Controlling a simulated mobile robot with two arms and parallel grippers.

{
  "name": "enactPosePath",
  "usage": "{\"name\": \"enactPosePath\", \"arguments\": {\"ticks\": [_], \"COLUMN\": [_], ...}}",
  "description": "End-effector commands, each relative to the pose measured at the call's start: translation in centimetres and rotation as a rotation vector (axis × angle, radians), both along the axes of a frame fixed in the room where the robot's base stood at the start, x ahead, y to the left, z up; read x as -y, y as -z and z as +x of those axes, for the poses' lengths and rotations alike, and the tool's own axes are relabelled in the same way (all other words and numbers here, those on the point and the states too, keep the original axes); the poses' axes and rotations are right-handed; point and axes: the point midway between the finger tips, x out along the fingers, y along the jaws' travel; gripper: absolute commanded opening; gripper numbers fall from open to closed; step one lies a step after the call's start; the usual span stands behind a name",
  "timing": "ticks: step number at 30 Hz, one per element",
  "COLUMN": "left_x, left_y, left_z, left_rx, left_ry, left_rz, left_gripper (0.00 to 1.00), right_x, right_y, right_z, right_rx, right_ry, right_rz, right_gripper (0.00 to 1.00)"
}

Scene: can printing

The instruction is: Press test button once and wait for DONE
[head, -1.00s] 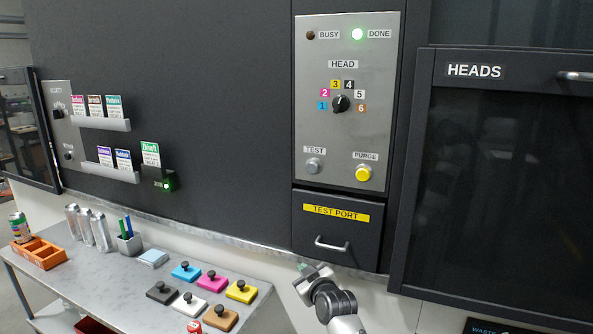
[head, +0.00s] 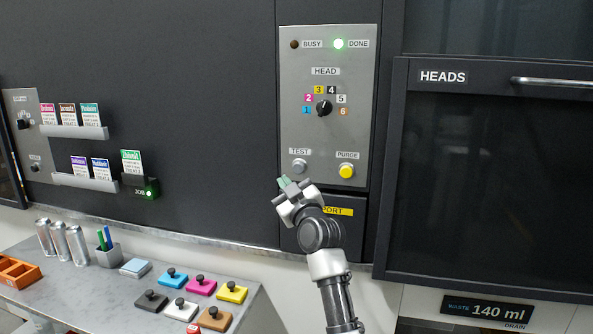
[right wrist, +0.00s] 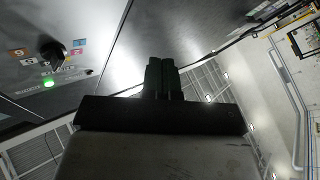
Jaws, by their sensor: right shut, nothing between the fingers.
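The control panel (head: 356,105) is on the dark machine wall in the head view. The grey TEST button (head: 299,166) sits at its lower left, beside the yellow PURGE button (head: 346,171). The green DONE lamp (head: 338,44) is lit; the BUSY lamp (head: 294,44) is dark. The DONE lamp also glows in the right wrist view (right wrist: 48,83). My right gripper (head: 285,183) is shut and empty, with its fingertips just below and left of the TEST button; I cannot tell how far they are from the panel. The left gripper is not in view.
The HEAD dial (head: 324,108) is above the buttons. The TEST PORT drawer (head: 345,235) is below, partly hidden by my right arm. The HEADS cabinet (head: 490,170) stands right. A table (head: 110,283) at lower left holds coloured pads, cans and a pen cup.

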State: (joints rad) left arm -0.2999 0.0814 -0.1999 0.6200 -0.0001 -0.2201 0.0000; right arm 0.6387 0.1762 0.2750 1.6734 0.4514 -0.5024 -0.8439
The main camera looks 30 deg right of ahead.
Motion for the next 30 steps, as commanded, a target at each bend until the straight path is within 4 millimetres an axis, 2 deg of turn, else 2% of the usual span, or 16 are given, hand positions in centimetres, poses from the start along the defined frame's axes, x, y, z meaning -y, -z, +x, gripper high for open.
{"name": "enactPosePath", "arguments": {"ticks": [8, 21, 30], "left_x": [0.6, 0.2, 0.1], "left_y": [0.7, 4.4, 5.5], "left_z": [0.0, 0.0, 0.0], "left_rx": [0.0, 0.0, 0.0], "left_ry": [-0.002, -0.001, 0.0], "left_rz": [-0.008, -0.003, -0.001], "left_gripper": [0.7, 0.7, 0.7], "right_x": [0.7, 5.1, 6.6], "right_y": [0.2, 0.5, 0.2], "right_z": [0.6, 4.5, 5.7], "right_rx": [0.0, -0.001, -0.001], "right_ry": [0.001, 0.0, 0.0], "right_rz": [-0.003, -0.002, -0.001], "right_gripper": [0.0, 0.0, 0.0]}}
